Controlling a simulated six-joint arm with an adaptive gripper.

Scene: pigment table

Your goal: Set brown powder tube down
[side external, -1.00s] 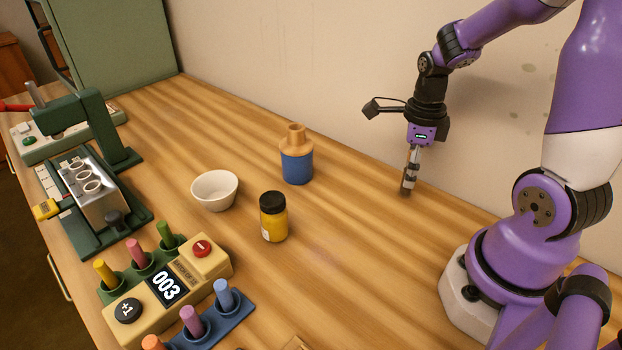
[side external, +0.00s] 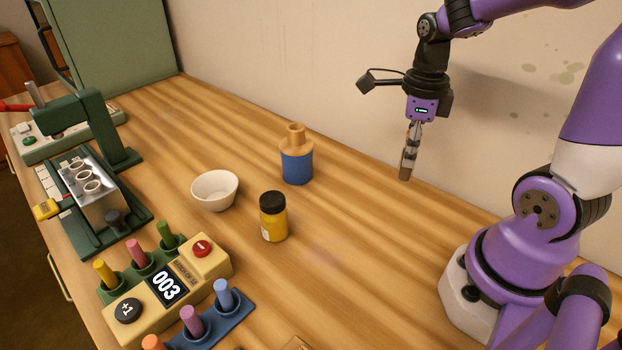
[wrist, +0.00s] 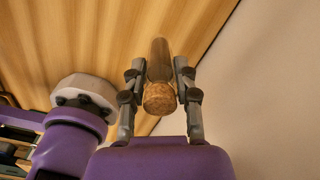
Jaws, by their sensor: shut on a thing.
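The brown powder tube (side external: 406,170) hangs below my gripper (side external: 411,150), roughly upright, near the wall at the back of the table. In the side external view its lower end looks a little above the wood, though the exact gap is hard to judge. In the wrist view the tube (wrist: 159,62) sits between the two fingers of my gripper (wrist: 160,88), with its cork-like end (wrist: 160,98) facing the camera. The fingers are shut on it from both sides.
A blue bottle with a tan neck (side external: 297,167), a yellow jar with a black lid (side external: 273,218) and a white bowl (side external: 215,191) stand to the left. A counter box (side external: 165,287), colored tubes in racks and a green press (side external: 90,125) are further left. Wood around the tube is clear.

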